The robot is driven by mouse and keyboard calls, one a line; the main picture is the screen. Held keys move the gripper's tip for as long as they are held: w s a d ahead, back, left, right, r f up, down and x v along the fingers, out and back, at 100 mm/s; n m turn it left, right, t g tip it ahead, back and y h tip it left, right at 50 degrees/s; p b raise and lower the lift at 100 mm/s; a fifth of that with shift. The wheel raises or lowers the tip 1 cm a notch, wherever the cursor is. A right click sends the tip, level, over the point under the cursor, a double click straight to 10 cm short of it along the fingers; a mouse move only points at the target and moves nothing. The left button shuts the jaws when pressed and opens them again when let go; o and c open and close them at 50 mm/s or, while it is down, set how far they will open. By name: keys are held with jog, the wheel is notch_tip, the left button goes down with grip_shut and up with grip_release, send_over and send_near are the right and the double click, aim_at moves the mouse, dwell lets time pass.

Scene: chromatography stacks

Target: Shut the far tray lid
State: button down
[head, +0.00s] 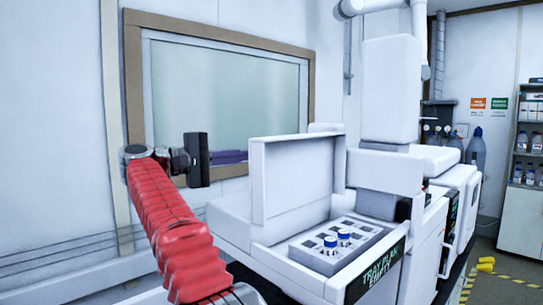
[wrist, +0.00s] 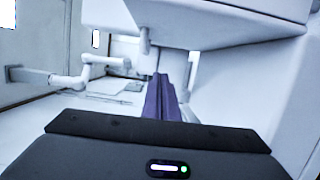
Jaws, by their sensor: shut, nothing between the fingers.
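One raised white tray lid (head: 292,178) stands nearly upright at the left edge of an open tray (head: 345,245) in the head view. The tray holds a grey rack with several square wells and two blue-capped vials (head: 337,240). A small white edge (head: 325,128) shows behind the lid; I cannot tell whether it is another lid. My gripper (head: 204,160) is shut and empty, in the air left of the raised lid and apart from it.
A white instrument column (head: 390,95) rises behind the tray. Shelves with bottles (head: 527,130) stand far right.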

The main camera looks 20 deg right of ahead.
aim_at(287, 154)
jog(key=shift+s+d, duration=0.4)
jog(key=shift+d, duration=1.45)
jog(key=shift+s+d, duration=0.4)
jog(key=shift+d, duration=1.5)
jog(key=shift+s+d, duration=0.4)
jog(key=shift+d, duration=1.45)
jog(key=shift+r, duration=0.1)
